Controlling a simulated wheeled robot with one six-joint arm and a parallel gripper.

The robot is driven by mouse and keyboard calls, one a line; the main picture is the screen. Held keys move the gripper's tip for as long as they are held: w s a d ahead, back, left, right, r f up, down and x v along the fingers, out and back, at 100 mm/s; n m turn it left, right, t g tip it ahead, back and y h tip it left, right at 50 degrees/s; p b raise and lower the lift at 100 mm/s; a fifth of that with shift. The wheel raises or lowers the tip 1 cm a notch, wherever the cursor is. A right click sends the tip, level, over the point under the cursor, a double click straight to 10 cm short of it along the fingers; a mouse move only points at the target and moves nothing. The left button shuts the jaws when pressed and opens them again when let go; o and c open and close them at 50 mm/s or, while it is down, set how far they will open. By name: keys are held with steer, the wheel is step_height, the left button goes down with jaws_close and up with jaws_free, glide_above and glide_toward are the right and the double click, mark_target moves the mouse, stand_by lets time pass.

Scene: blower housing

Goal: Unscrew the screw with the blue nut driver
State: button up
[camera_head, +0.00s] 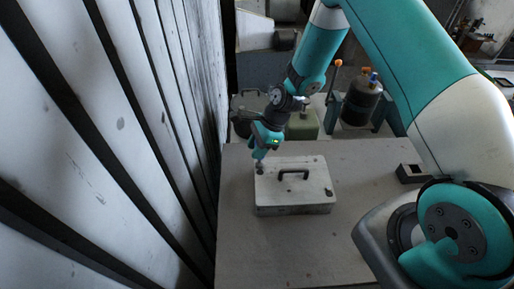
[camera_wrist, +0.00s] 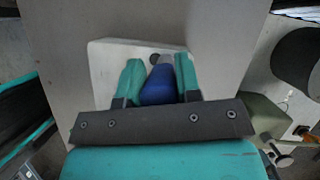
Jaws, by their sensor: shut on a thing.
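The blower housing (camera_head: 294,203) is a flat, pale box with a dark handle on its lid, lying on the table. It also shows in the wrist view (camera_wrist: 103,60). My gripper (camera_head: 262,153) is above the housing's far left corner, pointing down. In the wrist view its two teal fingers (camera_wrist: 158,78) are shut on the blue nut driver (camera_wrist: 158,88), one on each side of the handle. The driver's lower end is at or just above that corner; I cannot tell if it touches. The screw under it is hidden or too small to tell.
The grey table (camera_head: 240,222) is clear around the housing. A small dark open box (camera_head: 410,173) stands at the right. A white slatted wall (camera_head: 110,120) runs close along the left. Behind the table are a green container (camera_head: 302,126) and a dark canister (camera_head: 361,103).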

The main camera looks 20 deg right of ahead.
steer(key=o, duration=0.4)
steer(key=shift+c, duration=0.2)
steer(key=c, duration=0.4)
steer(key=shift+o, duration=0.2)
steer(key=shift+r+p, duration=2.15)
steer(key=shift+r, duration=1.8)
